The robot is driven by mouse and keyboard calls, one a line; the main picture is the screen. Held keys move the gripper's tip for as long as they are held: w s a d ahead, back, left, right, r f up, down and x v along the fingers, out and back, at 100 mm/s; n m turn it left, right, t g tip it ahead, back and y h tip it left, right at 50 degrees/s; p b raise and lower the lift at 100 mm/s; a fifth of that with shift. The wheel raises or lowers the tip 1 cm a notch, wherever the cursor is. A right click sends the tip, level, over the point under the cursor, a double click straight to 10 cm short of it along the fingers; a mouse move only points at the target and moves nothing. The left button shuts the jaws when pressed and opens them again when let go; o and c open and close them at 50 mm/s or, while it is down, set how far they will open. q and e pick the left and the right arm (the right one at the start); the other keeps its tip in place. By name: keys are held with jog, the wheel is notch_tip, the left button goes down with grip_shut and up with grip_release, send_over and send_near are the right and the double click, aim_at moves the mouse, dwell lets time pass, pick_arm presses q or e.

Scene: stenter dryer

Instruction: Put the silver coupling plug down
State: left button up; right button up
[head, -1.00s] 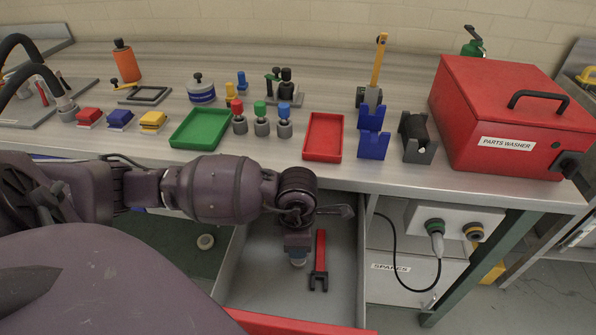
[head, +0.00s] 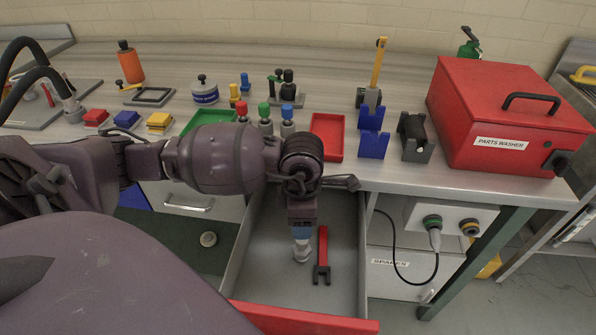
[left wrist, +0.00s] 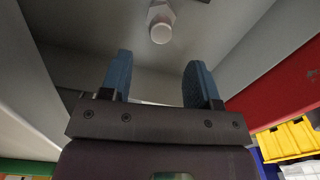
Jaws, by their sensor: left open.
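The silver coupling plug (head: 302,252) stands on the floor of the open drawer, left of a red wrench-like tool (head: 323,256). In the left wrist view the plug (left wrist: 161,24) shows its round end and hex body, beyond the fingertips and apart from them. My left gripper (head: 301,233) points down into the drawer just above the plug. Its two blue fingers (left wrist: 158,80) are spread with nothing between them. My right gripper is in neither view.
The drawer's red front (head: 300,319) and grey side walls surround the plug. The bench edge lies behind my arm. Red tray (head: 327,137), blue holder (head: 373,145) and red parts washer (head: 512,115) stand on the bench. The drawer floor left of the plug is clear.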

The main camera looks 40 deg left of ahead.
pick_arm(q)
notch_tip(320, 180, up, 4)
jog(key=shift+r+p, duration=0.25)
jog(key=shift+p, duration=0.05)
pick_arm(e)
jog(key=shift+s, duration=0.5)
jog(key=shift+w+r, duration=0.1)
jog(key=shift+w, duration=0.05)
